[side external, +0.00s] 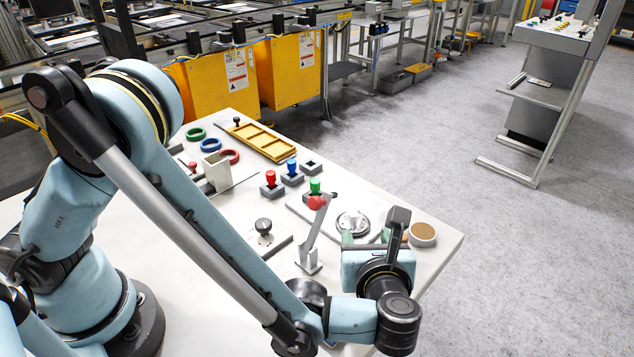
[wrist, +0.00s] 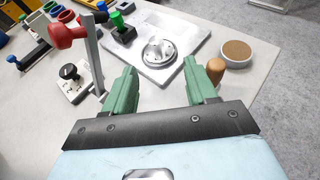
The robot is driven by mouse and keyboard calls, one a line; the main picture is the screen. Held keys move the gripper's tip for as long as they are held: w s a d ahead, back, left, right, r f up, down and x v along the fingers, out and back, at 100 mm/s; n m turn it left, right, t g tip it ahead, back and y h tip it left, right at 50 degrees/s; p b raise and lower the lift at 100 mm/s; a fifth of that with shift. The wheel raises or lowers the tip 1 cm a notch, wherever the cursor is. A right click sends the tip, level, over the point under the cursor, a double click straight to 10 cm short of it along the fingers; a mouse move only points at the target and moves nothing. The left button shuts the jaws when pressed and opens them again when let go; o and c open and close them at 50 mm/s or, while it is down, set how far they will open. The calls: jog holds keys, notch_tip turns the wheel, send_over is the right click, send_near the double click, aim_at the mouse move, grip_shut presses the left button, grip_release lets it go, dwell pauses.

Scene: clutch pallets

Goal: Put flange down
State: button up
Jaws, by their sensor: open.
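The flange, a silver round disc with a raised hub, lies flat on a light metal plate (wrist: 190,72) in the wrist view (wrist: 160,53). It also shows in the side view (side external: 352,221), beyond my gripper. My gripper (wrist: 166,85) has two green fingers standing wide apart with nothing between them. The fingertips point towards the flange and are apart from it. In the side view my gripper (side external: 366,240) is at the near right part of the table, partly hidden by its own wrist.
A lever with a red knob (wrist: 68,30) stands left of my fingers. A wooden handle (wrist: 215,70) is close by the right finger. A brown-topped round dish (wrist: 236,53) is at right. Coloured pegs in blocks (side external: 291,172) and a yellow tray (side external: 262,142) stand farther back.

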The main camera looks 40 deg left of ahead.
aim_at(355, 214)
jog(key=shift+s+a+r, duration=0.2)
jog(key=shift+s+a, duration=0.25)
jog(key=shift+a, duration=0.25)
jog(key=x, duration=0.7)
jog(key=shift+d, duration=0.1)
jog(key=shift+w+d+x, duration=0.15)
jog(key=shift+x, duration=1.15)
jog(key=shift+w+d+x, duration=0.1)
jog(key=shift+d+x, duration=0.1)
jog(key=shift+x, duration=1.1)
jog(key=shift+f, duration=0.1)
grip_shut()
